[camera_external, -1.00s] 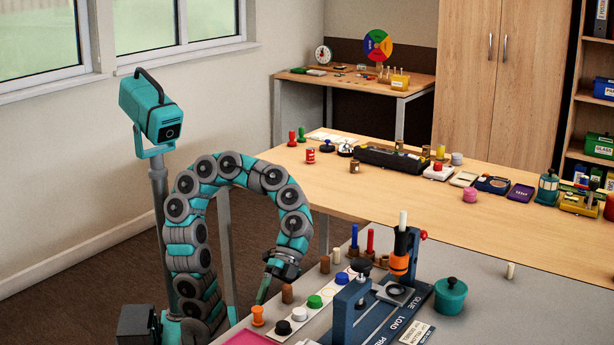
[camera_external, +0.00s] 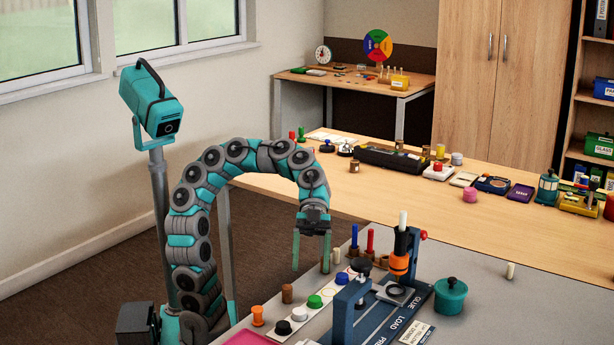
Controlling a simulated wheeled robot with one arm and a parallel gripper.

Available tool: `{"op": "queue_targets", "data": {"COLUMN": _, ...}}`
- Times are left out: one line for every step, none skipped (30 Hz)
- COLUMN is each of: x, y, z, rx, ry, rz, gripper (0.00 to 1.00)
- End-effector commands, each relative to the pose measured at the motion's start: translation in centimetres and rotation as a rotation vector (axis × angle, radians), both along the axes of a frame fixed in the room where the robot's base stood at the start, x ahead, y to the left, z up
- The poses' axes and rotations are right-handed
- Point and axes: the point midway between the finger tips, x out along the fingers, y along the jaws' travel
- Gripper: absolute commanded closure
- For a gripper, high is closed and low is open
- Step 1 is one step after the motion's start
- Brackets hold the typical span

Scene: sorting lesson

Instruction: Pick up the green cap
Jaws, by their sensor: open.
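A black cap (camera_external: 282,327) and a blue cap (camera_external: 341,279) share the strip. An orange spool (camera_external: 257,316) and a brown peg (camera_external: 287,293) stand behind it. A blue press (camera_external: 345,315) stands close right of the green cap. A teal pot (camera_external: 450,297) is farther right.

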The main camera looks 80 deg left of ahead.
Motion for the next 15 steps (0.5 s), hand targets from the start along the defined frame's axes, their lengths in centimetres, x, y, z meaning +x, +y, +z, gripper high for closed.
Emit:
{"op": "queue_targets", "data": {"x": 0.7, "y": 0.1, "z": -0.4, "rx": -0.003, "ry": -0.032, "rz": 0.003, "gripper": 0.28}}
{"op": "queue_targets", "data": {"x": 1.0, "y": 0.1, "z": -0.5, "rx": -0.004, "ry": -0.045, "rz": 0.004, "gripper": 0.28}}
{"op": "queue_targets", "data": {"x": 1.2, "y": -0.1, "z": -0.6, "rx": -0.004, "ry": -0.058, "rz": 0.003, "gripper": 0.28}}
{"op": "queue_targets", "data": {"x": 1.2, "y": -0.2, "z": -0.7, "rx": -0.004, "ry": -0.062, "rz": 0.002, "gripper": 0.28}}
{"op": "queue_targets", "data": {"x": 1.1, "y": -0.4, "z": -0.8, "rx": -0.005, "ry": -0.063, "rz": 0.001, "gripper": 0.28}}
{"op": "queue_targets", "data": {"x": 1.0, "y": -0.8, "z": -1.0, "rx": -0.003, "ry": -0.062, "rz": 0.000, "gripper": 0.28}}
{"op": "queue_targets", "data": {"x": 0.9, "y": -1.0, "z": -1.2, "rx": -0.002, "ry": -0.061, "rz": -0.002, "gripper": 0.28}}
{"op": "queue_targets", "data": {"x": 0.8, "y": -1.3, "z": -1.3, "rx": -0.002, "ry": -0.060, "rz": -0.003, "gripper": 0.28}}
{"op": "queue_targets", "data": {"x": 0.7, "y": -1.7, "z": -1.5, "rx": -0.002, "ry": -0.060, "rz": -0.002, "gripper": 0.28}}
{"op": "queue_targets", "data": {"x": 0.7, "y": -1.9, "z": -1.6, "rx": -0.003, "ry": -0.061, "rz": -0.001, "gripper": 0.28}}
{"op": "queue_targets", "data": {"x": 0.7, "y": -2.1, "z": -1.7, "rx": -0.003, "ry": -0.061, "rz": 0.000, "gripper": 0.28}}
{"op": "queue_targets", "data": {"x": 0.7, "y": -2.3, "z": -1.8, "rx": -0.004, "ry": -0.061, "rz": 0.001, "gripper": 0.28}}
{"op": "queue_targets", "data": {"x": 0.7, "y": -2.5, "z": -1.8, "rx": -0.004, "ry": -0.062, "rz": 0.002, "gripper": 0.28}}
{"op": "queue_targets", "data": {"x": 0.6, "y": -2.7, "z": -1.9, "rx": -0.003, "ry": -0.062, "rz": 0.002, "gripper": 0.28}}
{"op": "queue_targets", "data": {"x": 0.6, "y": -3.0, "z": -2.1, "rx": -0.002, "ry": -0.062, "rz": 0.001, "gripper": 0.28}}
